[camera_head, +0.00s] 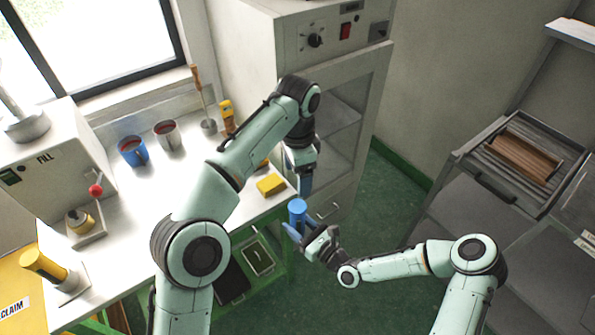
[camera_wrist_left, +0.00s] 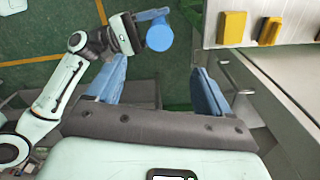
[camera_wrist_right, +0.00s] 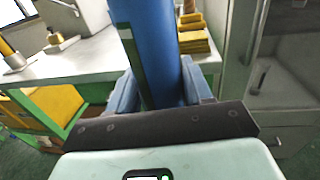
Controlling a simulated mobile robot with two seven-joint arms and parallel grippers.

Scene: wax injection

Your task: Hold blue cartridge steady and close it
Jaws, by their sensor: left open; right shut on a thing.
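The blue cartridge (camera_head: 298,212) is upright beyond the front right corner of the workbench. My right gripper (camera_head: 296,230) is shut on it. In the right wrist view the cartridge (camera_wrist_right: 150,50) stands tall between the fingers, with a dark stripe down its side. My left gripper (camera_head: 306,187) is above the cartridge, pointing down, apart from it. In the left wrist view its fingers (camera_wrist_left: 160,88) are spread with nothing between them. There the cartridge (camera_wrist_left: 160,37) shows a round blue end, past the fingertips. I cannot tell whether that end is a cap.
The workbench (camera_head: 215,235) holds yellow blocks (camera_head: 270,185), a blue mug (camera_head: 133,151), a metal mug (camera_head: 167,135) and a FILL machine (camera_head: 50,155). A grey cabinet (camera_head: 335,110) stands behind my left gripper. Open green floor (camera_head: 400,200) lies to the right.

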